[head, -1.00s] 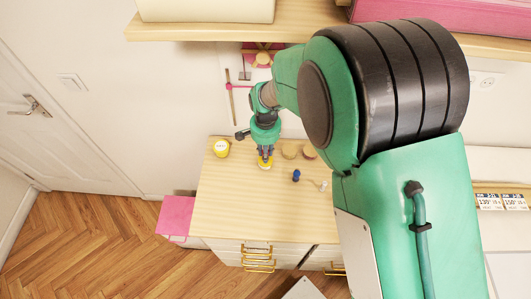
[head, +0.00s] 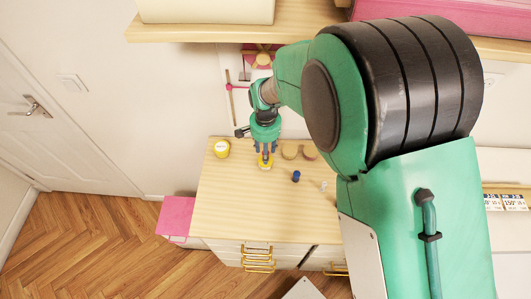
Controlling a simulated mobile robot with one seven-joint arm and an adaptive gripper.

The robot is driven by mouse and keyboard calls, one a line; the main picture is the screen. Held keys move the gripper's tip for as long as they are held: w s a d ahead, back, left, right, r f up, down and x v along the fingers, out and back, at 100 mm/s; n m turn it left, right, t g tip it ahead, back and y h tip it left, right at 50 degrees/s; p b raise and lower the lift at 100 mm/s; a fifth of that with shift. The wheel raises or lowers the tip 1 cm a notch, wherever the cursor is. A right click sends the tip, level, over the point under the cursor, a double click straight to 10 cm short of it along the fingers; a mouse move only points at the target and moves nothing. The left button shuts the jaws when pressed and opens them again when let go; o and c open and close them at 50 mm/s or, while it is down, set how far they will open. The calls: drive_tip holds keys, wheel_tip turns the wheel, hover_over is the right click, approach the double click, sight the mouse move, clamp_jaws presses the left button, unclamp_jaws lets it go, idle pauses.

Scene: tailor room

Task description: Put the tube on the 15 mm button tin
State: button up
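My gripper (head: 265,150) points down over the wooden counter, and its dark fingers look spread apart. Directly below and between them stands a small yellow item (head: 265,163), with a narrow orange-yellow piece (head: 265,153) upright above it; this looks like a tube on a tin, but it is too small to be sure. The fingers appear clear of it on both sides. A yellow tin with a pale label (head: 221,148) stands to the left, near the counter's back left corner. No size marking can be read on either.
The wooden counter (head: 240,210) is clear in front. Right of my gripper are a small blue item (head: 296,176), a small whitish item (head: 323,185) and tan round items (head: 290,152) at the back. A shelf (head: 200,32) runs above.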

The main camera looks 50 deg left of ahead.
drive_tip(key=shift+r, duration=1.15)
drive_tip(key=shift+w+r, duration=0.1)
drive_tip(key=shift+w+d+r, duration=0.3)
drive_tip(key=shift+d+r, duration=0.1)
drive_tip(key=shift+d, duration=0.05)
drive_tip(key=w+d+r+m+t+y+b, duration=0.1)
drive_tip(key=w+d+r+m+b, duration=0.15)
drive_tip(key=d+r, duration=0.65)
drive_tip(key=w+d+r+m+b, duration=0.1)
drive_tip(key=w+d+r, duration=0.4)
drive_tip(key=d, duration=0.8)
drive_tip(key=w+d+r+m+t+y+b, duration=0.1)
drive_tip(key=w+d+r+b, duration=0.1)
drive_tip(key=d+r, duration=0.75)
drive_tip(key=s+d+r+t+p, duration=0.1)
drive_tip(key=s+d+r, duration=0.15)
drive_tip(key=d, duration=0.75)
drive_tip(key=s+d+r+t+p, duration=0.1)
drive_tip(key=d+r, duration=0.3)
drive_tip(key=d, duration=0.5)
drive_tip(key=s+d+r+t+h+p, duration=0.1)
drive_tip(key=s+d+h, duration=0.1)
drive_tip(key=s+d, duration=0.7)
drive_tip(key=d+n, duration=0.1)
drive_tip(key=d, duration=0.2)
drive_tip(key=shift+s+d+r+t, duration=0.2)
drive_tip(key=shift+s+r+t, duration=0.05)
drive_tip(key=shift+t, duration=0.05)
